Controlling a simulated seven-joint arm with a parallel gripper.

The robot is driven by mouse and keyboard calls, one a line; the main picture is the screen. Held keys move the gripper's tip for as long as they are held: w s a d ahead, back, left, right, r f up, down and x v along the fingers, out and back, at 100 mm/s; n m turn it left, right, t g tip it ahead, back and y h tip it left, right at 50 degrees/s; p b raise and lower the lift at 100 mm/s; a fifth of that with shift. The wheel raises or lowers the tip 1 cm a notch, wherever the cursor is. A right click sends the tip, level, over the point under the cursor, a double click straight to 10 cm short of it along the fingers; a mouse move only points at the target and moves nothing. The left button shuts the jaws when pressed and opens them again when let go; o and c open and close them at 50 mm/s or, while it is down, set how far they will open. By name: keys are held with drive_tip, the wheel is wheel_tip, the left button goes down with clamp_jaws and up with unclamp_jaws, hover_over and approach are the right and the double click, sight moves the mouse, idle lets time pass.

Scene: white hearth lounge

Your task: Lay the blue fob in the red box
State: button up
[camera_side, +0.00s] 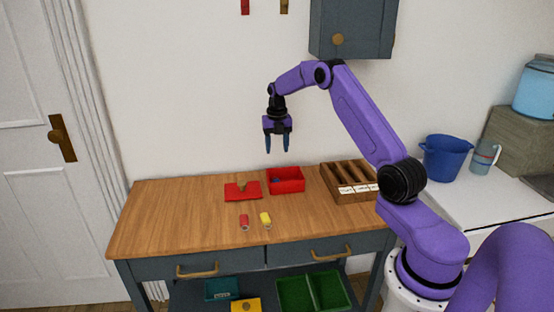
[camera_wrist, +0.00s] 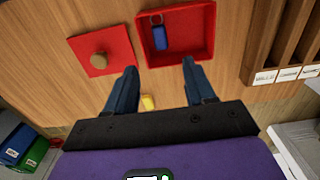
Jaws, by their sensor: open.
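The blue fob (camera_wrist: 159,38) with its ring lies inside the red box (camera_wrist: 208,51), toward the box's left side in the wrist view. In the side view the fob (camera_side: 276,180) is a small dark blue spot in the red box (camera_side: 291,187), partly hidden by the wall. My gripper (camera_side: 278,150) is open and empty, well above the table near the red box. In the wrist view my gripper (camera_wrist: 157,72) shows its two fingers apart with nothing between them.
A red lid (camera_side: 243,190) with a knob lies left of the box. A red fob (camera_side: 244,222) and a yellow fob (camera_side: 265,219) lie in front. A wooden tray with labelled slots (camera_side: 338,188) stands to the right. The table's left side is clear.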

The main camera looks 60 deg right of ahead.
drive_tip(key=s+a+r+m, duration=0.15)
drive_tip(key=a+r, duration=0.25)
drive_tip(key=a, duration=0.4)
drive_tip(key=s+a+r+m, duration=0.1)
drive_tip(key=a+r+m, duration=0.1)
drive_tip(key=a+r, duration=0.45)
drive_tip(key=s+a+m, duration=0.3)
drive_tip(key=s+a, duration=0.7)
drive_tip(key=a, duration=0.6)
drive_tip(key=s+a+m, duration=0.1)
drive_tip(key=s+m, duration=0.3)
drive_tip(key=s, duration=0.9)
drive_tip(key=s+a+f+m, duration=0.1)
drive_tip(key=s+m, duration=0.3)
drive_tip(key=s, duration=1)
drive_tip(key=shift+s+a, duration=0.15)
drive_tip(key=shift+a, duration=0.15)
